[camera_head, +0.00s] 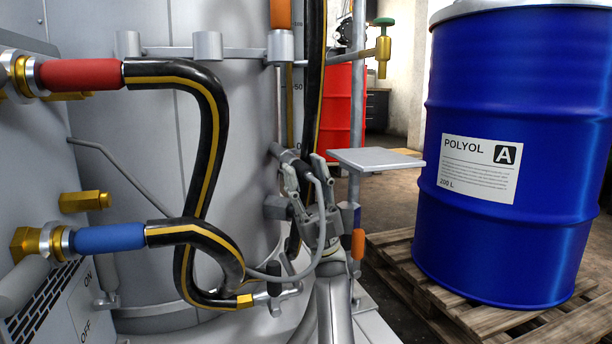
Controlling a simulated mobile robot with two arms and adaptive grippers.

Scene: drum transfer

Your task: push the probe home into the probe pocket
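The probe (287,157) is a short dark and grey cylinder against the side of the grey tank (235,130), with a thin grey cable looping down from its outer end. My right gripper (304,172) reaches up from the bottom of the picture, its fingers on either side of the probe's outer end, and appears shut on it. The probe's inner end points left at the tank wall. The pocket mouth is too small and too covered to tell how deep the probe sits. My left gripper is not in view.
Black and yellow hoses with a red grip (80,74) and a blue grip (110,239) hang at the left. A small grey shelf (375,159) juts out just right of my gripper. A blue drum (515,235) stands on a wooden pallet (425,300) at the right.

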